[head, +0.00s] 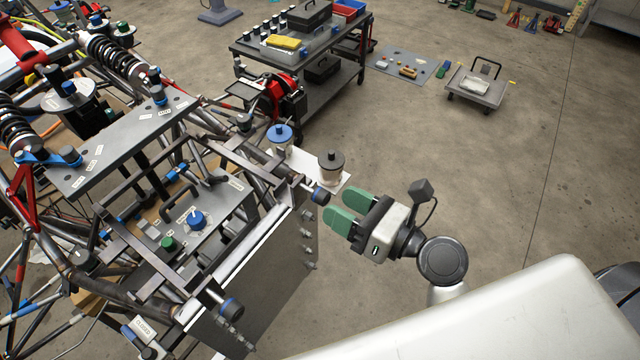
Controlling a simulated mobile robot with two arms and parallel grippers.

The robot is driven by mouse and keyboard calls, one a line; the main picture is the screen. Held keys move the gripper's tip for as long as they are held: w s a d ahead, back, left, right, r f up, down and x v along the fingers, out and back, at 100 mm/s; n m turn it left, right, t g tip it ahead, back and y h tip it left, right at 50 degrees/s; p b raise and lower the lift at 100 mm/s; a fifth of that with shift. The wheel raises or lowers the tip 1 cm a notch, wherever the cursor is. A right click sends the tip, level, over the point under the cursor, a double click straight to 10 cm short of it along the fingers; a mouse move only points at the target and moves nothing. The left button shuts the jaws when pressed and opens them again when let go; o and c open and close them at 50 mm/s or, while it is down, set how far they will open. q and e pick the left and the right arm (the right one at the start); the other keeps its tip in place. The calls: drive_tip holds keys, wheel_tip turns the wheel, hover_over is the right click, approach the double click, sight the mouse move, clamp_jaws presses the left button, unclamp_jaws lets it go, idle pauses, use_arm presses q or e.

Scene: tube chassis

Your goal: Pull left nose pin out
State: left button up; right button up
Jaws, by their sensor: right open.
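The tube chassis (212,262) fills the left of the head view. I cannot tell from labels which one is the left nose pin. Both appear seated in the frame. My right gripper (341,205) has green fingers spread apart with nothing between them. It is just right of the far-corner pin, pointing at it, with a small gap. My left gripper is out of view.
Two capped containers, blue (280,136) and dark (330,166), stand on a white board behind the far corner. A tool cart (303,62) is farther back. A low trolley (478,88) stands at the back right.

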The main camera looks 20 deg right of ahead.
sight(328, 199)
drive_tip(key=p+x, duration=0.1)
drive_tip(key=x, duration=0.4)
drive_tip(key=shift+w+a, duration=0.1)
